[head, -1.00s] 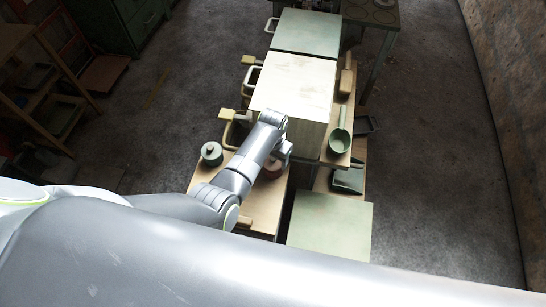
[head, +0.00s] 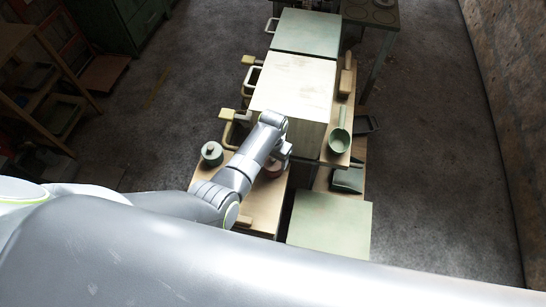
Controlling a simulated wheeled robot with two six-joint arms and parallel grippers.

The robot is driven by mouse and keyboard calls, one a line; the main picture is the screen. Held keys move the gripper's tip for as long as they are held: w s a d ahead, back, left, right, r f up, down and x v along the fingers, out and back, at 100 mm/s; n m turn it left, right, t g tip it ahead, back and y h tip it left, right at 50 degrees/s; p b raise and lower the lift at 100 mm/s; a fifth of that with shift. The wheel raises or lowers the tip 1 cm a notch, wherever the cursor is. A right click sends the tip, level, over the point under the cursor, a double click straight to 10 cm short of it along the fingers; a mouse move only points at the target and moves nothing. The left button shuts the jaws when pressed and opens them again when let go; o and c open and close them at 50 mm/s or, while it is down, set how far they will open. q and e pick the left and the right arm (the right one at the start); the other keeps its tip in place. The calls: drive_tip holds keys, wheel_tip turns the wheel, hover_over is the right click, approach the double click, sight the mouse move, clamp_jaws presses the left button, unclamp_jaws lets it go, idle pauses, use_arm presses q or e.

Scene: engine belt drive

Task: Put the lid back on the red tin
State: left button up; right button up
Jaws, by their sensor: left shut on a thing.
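The red tin (head: 273,169) stands on the wooden shelf top, mostly hidden behind my left arm; only a part of its reddish side shows. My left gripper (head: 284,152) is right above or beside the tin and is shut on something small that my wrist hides. I cannot tell from this view whether that thing is the lid or whether it touches the tin. My right gripper is not in view.
A green lidded tin (head: 211,154) stands left of my arm on the same wooden top (head: 262,208). A pale box-shaped block (head: 294,88) rises close behind my gripper. A green scoop (head: 340,138) lies to the right. A pale green panel (head: 330,225) is at front right.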

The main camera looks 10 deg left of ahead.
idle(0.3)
use_arm(q)
drive_tip(key=o, duration=1.2)
drive_tip(key=shift+o, duration=0.2)
drive_tip(key=shift+r, duration=0.15)
drive_tip(key=shift+r+p, duration=3.4)
drive_tip(key=shift+p, duration=0.45)
clamp_jaws()
